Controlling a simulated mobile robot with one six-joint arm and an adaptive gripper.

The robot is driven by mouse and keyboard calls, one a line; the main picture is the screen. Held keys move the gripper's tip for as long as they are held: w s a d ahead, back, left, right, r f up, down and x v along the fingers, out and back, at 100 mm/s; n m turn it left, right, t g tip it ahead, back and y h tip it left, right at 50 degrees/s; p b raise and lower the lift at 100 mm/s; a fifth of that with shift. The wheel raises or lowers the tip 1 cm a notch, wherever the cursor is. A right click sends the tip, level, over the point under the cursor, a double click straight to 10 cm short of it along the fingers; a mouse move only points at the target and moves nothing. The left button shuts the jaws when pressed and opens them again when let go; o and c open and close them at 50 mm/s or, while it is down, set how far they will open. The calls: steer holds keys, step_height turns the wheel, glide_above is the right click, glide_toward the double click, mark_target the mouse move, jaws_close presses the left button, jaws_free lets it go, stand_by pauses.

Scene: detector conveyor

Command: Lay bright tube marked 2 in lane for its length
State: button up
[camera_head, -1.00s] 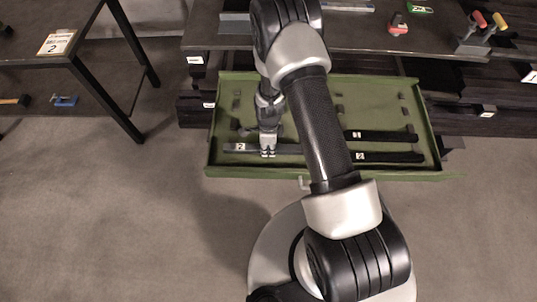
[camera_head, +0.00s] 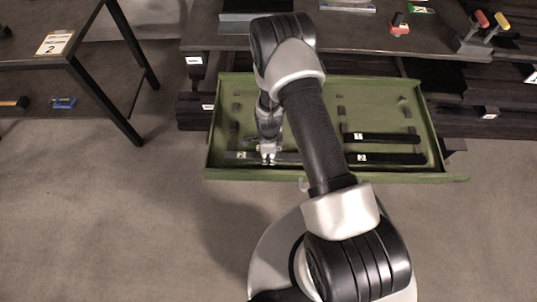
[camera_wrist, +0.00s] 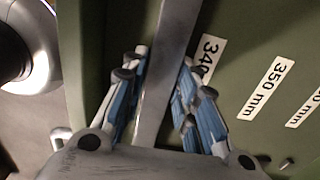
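The bright grey tube marked 2 (camera_head: 240,155) lies low along the front left of the green tray (camera_head: 440,176). Its right part is hidden behind my arm in the head view. In the wrist view the tube (camera_wrist: 170,65) runs as a grey bar between the blue-padded fingers. My gripper (camera_head: 268,158) reaches down over the tube with its fingers (camera_wrist: 163,75) close against both sides, seemingly shut on it. The tube runs beside the printed lane label 340 (camera_wrist: 208,55), which a finger partly covers. Whether the tube touches the tray floor is hard to tell.
Dark tubes marked 2 (camera_head: 400,159) and 1 (camera_head: 385,138) lie on the tray's right side. A 350 mm label (camera_wrist: 267,88) stands beside 340. A workbench (camera_head: 375,35) stands behind the tray, and a table with a card marked 2 (camera_head: 54,44) at the left.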

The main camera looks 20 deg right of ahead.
steer(key=o, duration=0.3)
steer(key=shift+o, duration=0.2)
step_height(320, 180, up, 40)
steer(key=s+n+t+p, duration=0.2)
steer(key=n+p, duration=0.2)
steer(key=n, duration=0.5)
steer(key=s+r+n+t, duration=0.1)
steer(key=s+r+n, duration=0.5)
steer(key=s, duration=0.3)
steer(key=s+r+n+t, duration=0.1)
steer(key=s+r+n, duration=0.5)
steer(key=s, duration=0.4)
steer(key=shift+s+r+n+t, duration=0.25)
steer(key=shift+r+n+t, duration=0.05)
steer(key=shift+r, duration=0.6)
steer(key=shift+d, duration=0.1)
